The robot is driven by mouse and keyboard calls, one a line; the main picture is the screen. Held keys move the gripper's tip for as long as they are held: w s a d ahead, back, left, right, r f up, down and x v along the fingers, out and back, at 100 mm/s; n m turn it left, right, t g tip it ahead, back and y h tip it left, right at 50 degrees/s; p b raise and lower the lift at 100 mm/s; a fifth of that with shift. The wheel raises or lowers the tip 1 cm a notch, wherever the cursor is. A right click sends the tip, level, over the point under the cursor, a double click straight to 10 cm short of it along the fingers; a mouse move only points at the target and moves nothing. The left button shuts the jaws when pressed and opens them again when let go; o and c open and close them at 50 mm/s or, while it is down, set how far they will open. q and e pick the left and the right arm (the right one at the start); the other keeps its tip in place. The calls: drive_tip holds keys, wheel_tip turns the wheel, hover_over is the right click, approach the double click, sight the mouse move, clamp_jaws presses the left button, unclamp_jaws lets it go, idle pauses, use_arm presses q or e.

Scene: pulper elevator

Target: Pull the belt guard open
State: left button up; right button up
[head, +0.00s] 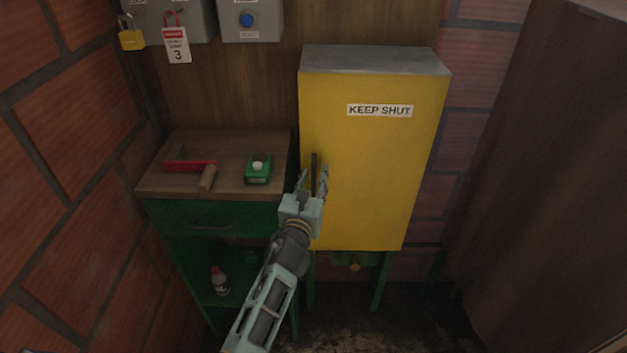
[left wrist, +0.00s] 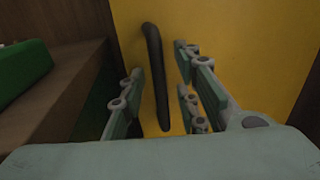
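The belt guard (head: 375,160) is a yellow box with a grey top and a "KEEP SHUT" label, and its front looks closed. A dark vertical bar handle (head: 315,168) sits near its left edge. My left gripper (head: 313,180) is at the handle. In the left wrist view the handle (left wrist: 154,70) stands between the two open fingers of the gripper (left wrist: 162,85), with visible gaps on both sides. The handle's lower end is near the finger pads. My right gripper is not in view.
Left of the guard is a green workbench (head: 212,217) with a wooden top, holding a red-and-wood tool (head: 190,167) and a green device (head: 258,168). A bottle (head: 219,281) stands below. A brown panel (head: 545,150) rises at right; brick walls (head: 65,150) bound the left.

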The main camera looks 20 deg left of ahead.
use_arm(q)
drive_tip(key=shift+c, duration=0.4)
clamp_jaws()
